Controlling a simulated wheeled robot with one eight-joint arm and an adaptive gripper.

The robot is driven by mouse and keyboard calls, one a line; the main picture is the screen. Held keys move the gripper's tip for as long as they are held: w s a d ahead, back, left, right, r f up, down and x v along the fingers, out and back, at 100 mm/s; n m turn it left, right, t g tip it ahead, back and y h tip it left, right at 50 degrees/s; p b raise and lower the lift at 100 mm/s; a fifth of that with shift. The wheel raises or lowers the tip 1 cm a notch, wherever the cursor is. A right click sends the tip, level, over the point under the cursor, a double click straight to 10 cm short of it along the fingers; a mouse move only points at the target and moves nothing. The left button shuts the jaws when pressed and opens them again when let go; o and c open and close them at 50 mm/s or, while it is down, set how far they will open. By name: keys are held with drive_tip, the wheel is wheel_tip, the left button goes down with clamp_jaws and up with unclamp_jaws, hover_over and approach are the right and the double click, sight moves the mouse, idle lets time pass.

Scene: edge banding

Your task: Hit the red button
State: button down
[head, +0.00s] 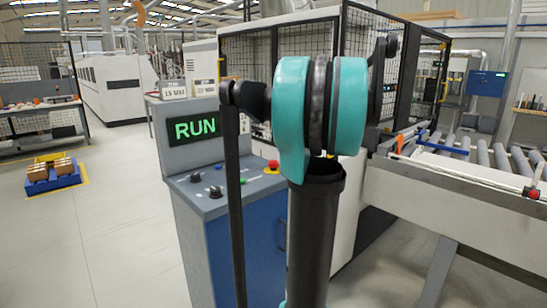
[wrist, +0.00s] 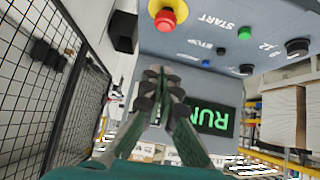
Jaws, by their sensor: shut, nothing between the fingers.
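The red button (head: 272,165) is a mushroom button on a yellow base, on the sloped panel of the blue and grey control console (head: 205,207). In the wrist view the red button (wrist: 165,19) is at the top, above the fingertips in the picture and apart from them. My gripper (wrist: 158,76) has its fingers closed together with nothing between them, in front of the panel. In the head view my teal and black arm covers the area right of the button, and I cannot make out the gripper there.
A green RUN display (head: 195,127) stands at the back of the console. Green, blue and black controls share the panel. A black mesh fence (wrist: 35,80) rises at left in the wrist view. A roller conveyor (head: 470,150) with another red button (head: 531,192) is at the right.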

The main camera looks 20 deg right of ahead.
drive_tip(key=shift+w+a+f, duration=0.1)
hover_over(275, 162)
drive_tip(key=f, duration=0.6)
drive_tip(key=shift+s+f, duration=0.3)
drive_tip(key=shift+f, duration=0.05)
wheel_tip(275, 162, down, 3)
drive_tip(key=shift+f, duration=1.5)
drive_tip(key=shift+s+f, duration=0.2)
drive_tip(key=shift+r, duration=0.1)
